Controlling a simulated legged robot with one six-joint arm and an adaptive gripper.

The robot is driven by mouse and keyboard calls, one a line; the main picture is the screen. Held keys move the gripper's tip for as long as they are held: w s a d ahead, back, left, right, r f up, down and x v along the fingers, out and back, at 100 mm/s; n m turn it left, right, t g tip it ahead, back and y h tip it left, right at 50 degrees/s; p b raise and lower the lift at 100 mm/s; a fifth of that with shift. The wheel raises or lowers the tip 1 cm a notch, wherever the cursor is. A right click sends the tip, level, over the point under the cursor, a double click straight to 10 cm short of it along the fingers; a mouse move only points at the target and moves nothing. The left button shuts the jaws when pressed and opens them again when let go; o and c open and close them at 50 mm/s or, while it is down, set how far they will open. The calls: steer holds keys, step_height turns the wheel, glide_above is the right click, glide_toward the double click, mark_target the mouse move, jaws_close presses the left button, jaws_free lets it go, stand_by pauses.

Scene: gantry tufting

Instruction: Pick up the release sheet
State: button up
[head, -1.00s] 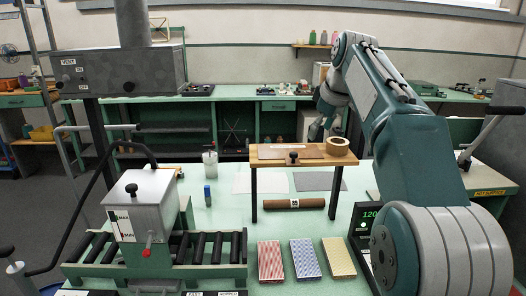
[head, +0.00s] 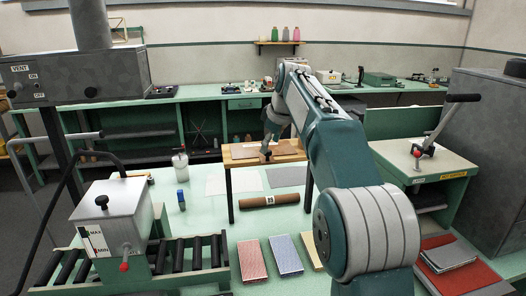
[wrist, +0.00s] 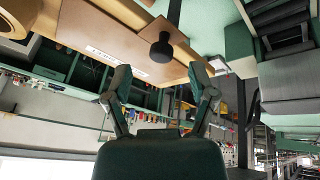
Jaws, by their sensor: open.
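A thin brown sheet (head: 288,149), which looks like the release sheet, lies on the small raised wooden shelf (head: 240,154) on the bench, partly hidden by my arm. In the wrist view the brown sheet (wrist: 190,56) shows with a dark round knob (wrist: 161,49) at it. My gripper (wrist: 160,88) is open and empty, its two fingers spread on either side below the knob in that picture. In the head view my gripper (head: 266,152) is small and at the shelf's front. I cannot tell whether it touches anything.
Under the shelf lie a white sheet (head: 214,185), a grey sheet (head: 286,177) and a brown roll (head: 270,200). A roller machine (head: 112,220) is at left, a lever press (head: 428,160) at right.

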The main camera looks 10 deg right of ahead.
mark_target(268, 151)
steer(key=x, duration=0.3)
steer(key=shift+s+a, duration=0.1)
steer(key=shift+a, duration=0.15)
steer(key=shift+f, duration=0.4)
steer(key=shift+d, duration=0.15)
steer(key=shift+d, duration=0.1)
steer(key=c, duration=1)
jaws_close()
